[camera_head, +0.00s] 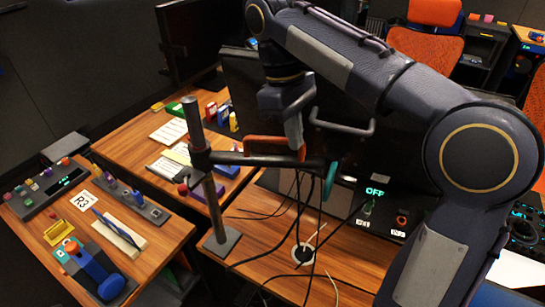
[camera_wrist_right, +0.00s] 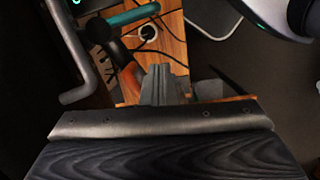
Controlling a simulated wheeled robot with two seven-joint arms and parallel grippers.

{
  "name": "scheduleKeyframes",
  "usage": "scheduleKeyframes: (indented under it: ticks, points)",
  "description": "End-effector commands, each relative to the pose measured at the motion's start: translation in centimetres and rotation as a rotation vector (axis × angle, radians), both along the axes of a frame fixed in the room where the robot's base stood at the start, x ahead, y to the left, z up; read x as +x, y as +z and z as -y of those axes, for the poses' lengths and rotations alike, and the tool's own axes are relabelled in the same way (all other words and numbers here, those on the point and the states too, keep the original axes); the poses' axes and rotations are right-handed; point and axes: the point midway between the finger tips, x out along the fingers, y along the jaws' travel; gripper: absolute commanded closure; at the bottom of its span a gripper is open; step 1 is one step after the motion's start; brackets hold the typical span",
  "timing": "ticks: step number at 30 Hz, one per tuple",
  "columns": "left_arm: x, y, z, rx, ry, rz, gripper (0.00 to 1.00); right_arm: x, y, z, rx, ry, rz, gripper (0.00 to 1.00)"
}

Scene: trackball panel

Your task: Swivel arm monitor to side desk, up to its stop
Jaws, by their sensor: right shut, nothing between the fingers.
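The swivel arm monitor is a dark panel (camera_head: 240,78), largely hidden behind my right arm in the head view. A grey bar handle (camera_head: 345,128) stands out from it; a grey bent bar (camera_wrist_right: 82,60) shows at the left in the right wrist view. A grey upright post (camera_head: 196,128) carries a dark horizontal support arm (camera_head: 235,158) with orange and teal parts. My right gripper (camera_head: 297,148) points down by the orange part; whether they touch is unclear. In the right wrist view its fingers (camera_wrist_right: 162,84) are together and empty. The side desk (camera_head: 150,262) is at the left. My left gripper is out of view.
The side desk holds a R3 card (camera_head: 83,201), a blue lever device (camera_head: 95,272) and several small controls. Folders (camera_head: 220,110) and papers stand on the desk behind. Black cables hang below the support arm. A panel display (camera_head: 375,191) reads OFF.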

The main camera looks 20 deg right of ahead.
Motion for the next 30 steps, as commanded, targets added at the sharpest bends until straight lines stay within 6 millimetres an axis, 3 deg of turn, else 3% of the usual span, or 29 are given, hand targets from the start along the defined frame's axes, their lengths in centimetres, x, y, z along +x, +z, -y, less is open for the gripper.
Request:
scheduleKeyframes:
  ticks: [3,7,20,30]
  points:
    - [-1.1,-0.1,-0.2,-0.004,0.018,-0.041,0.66,0.5,0.5,-0.4,-0.019,0.014,-0.019,1.0]
    - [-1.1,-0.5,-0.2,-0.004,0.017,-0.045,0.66,0.2,-0.9,-0.2,-0.022,0.015,-0.023,1.0]
    - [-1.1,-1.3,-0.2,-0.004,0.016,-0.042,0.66,-1.6,-9.3,1.1,-0.02,0.012,-0.023,1.0]
    - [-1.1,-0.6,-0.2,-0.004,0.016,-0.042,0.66,-4.5,-9.0,3.4,-0.018,0.011,-0.019,1.0]
